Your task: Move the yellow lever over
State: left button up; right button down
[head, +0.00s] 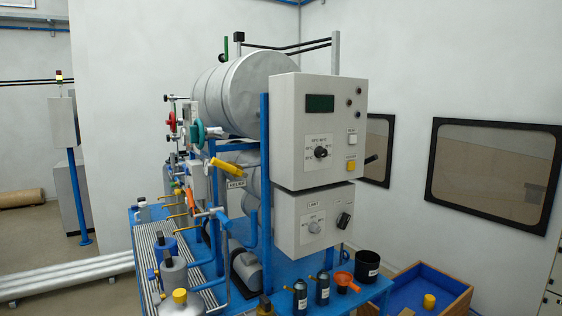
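The yellow lever (228,168) sits on the pipework at the left side of the machine, left of the blue upright post. Its handle lies tilted, sloping down to the right. Neither of my grippers shows in the head view.
A teal wheel (197,132) and a red wheel (172,122) are near the lever, with an orange lever (190,200) below it. Grey control boxes (302,124) stand to the right. Bottles (300,297) line the front of the blue table.

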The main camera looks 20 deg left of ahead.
aim_at(215, 162)
jog(key=z, duration=0.25)
jog(key=i, duration=0.9)
jog(key=u, duration=0.85)
jog(key=i, duration=0.55)
jog(key=u, duration=0.55)
